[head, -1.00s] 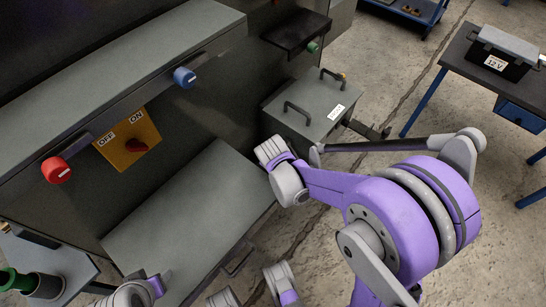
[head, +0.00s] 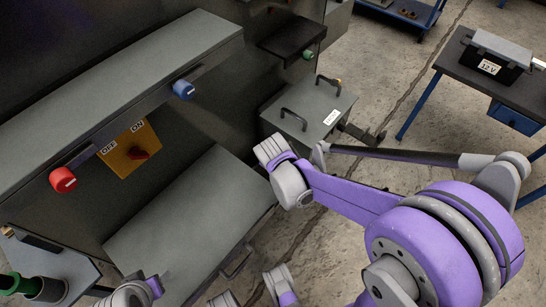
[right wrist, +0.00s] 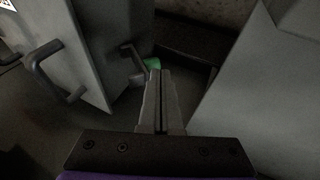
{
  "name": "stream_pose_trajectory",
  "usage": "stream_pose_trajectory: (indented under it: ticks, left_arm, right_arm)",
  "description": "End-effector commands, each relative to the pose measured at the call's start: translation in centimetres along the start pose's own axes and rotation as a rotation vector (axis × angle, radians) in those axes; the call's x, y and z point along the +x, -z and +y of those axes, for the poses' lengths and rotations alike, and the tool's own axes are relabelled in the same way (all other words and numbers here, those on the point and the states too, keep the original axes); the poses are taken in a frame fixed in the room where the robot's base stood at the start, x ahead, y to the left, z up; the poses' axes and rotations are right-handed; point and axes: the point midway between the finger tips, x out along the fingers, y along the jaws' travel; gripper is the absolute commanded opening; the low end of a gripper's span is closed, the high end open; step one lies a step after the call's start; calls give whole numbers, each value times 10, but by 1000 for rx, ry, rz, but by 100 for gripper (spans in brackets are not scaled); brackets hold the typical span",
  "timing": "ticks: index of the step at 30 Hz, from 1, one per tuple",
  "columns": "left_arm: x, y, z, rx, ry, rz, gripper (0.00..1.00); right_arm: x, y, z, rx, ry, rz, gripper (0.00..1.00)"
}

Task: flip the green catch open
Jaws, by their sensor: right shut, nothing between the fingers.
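A small green part (right wrist: 153,63), which looks like the green catch, shows in the right wrist view just past my fingertips, beside the grey box. The fingertips partly cover it; I cannot tell its position or whether they touch it. My right gripper (right wrist: 161,74) is shut and empty, pointing at it. In the head view my purple right arm reaches toward the grey box and its fingers are hidden. A green knob (head: 308,55) shows there under a dark ledge; I cannot tell if it is the same part. My left gripper's fingers are not seen.
The grey box (head: 320,104) has two black handles on its lid. A large grey cabinet on the left carries a red knob (head: 63,180), a blue knob (head: 183,90) and a yellow switch plate (head: 120,160). A table with a 12 V battery (head: 490,66) stands at right.

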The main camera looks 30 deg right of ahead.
Motion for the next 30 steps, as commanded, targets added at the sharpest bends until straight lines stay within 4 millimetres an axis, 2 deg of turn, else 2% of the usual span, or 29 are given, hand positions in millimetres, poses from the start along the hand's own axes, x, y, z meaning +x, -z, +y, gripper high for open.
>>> stream_pose_trajectory:
  ticks: [1,3,9,30]
  left_arm:
    - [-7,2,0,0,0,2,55]
    - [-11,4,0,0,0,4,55]
    - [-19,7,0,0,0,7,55]
    - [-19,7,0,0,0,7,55]
  right_arm:
    - [-15,1,-1,-1,2,2,0]
    - [-28,1,-2,-1,5,2,0]
    - [-52,1,-6,-1,9,3,0]
    - [-58,0,-8,1,12,2,0]
